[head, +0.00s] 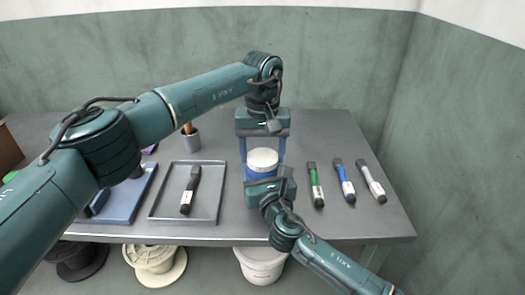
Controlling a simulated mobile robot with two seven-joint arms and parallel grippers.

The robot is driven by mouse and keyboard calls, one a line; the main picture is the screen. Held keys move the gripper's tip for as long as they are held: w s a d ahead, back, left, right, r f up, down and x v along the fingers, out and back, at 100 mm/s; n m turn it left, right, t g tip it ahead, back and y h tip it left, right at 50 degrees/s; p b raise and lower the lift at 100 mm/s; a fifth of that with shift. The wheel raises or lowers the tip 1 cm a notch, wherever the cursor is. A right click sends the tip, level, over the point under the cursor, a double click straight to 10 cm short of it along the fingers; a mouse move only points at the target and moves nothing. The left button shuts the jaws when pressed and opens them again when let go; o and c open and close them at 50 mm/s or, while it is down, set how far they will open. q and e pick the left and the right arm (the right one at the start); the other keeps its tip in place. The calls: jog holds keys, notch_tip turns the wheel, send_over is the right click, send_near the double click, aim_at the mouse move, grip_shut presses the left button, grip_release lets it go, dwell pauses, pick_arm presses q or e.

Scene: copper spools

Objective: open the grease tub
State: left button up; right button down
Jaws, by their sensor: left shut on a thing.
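The grease tub (257,174) stands on the grey table, with a blue body and a white lid (263,157) on top. My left gripper (263,153) points down from above, its two blue fingers on either side of the lid and shut on it. My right gripper (269,183) comes from the front, low against the near side of the tub. Its palm hides the lower front of the tub and its own fingers, so I cannot tell whether it grips the body.
Right of the tub lie a green marker (316,186), a blue marker (345,184) and a white one (372,184). Left are a grey tray (213,211) with a black marker (189,190), a blue tray (122,208) and a cup (191,141). Spools and a white bucket (260,265) are below.

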pick_arm(q)
jog(key=c, duration=0.4)
jog(key=shift+o, duration=0.2)
jog(key=n, duration=0.9)
jog(key=shift+r+n, duration=0.1)
jog(key=shift+n, duration=0.3)
jog(key=n, duration=1)
jog(key=shift+n, duration=0.4)
jog(key=n, duration=0.6)
jog(key=shift+n, duration=0.3)
jog(key=n, duration=0.6)
jog(key=shift+n, duration=0.3)
jog(key=n, duration=0.6)
jog(key=shift+n, duration=0.3)
jog(key=n, duration=0.6)
jog(key=shift+r, duration=0.1)
jog(key=n, duration=0.7)
jog(key=shift+n, duration=0.3)
jog(key=shift+r, duration=0.2)
